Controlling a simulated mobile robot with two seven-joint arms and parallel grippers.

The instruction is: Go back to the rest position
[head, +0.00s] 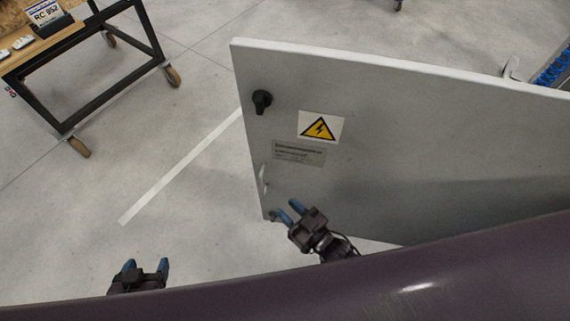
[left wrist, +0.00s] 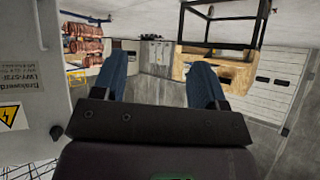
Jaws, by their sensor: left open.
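My left gripper (head: 147,267) is low in the head view, left of the grey cabinet door and apart from it. Its two blue fingers stand well apart and nothing is between them. They also show in the left wrist view (left wrist: 160,82). My right gripper (head: 288,211) is in front of the lower left corner of the grey cabinet door (head: 400,150). Its blue fingers are spread and seem empty. I cannot tell whether they touch the door. In the left wrist view the door (left wrist: 35,60) is at the left edge.
The door carries a black knob (head: 262,102), a yellow warning sign (head: 320,128) and a small plate (head: 299,152). A wheeled trolley (head: 90,60) with a wooden top stands at the upper left. Open floor with a white strip (head: 180,167) lies between trolley and door.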

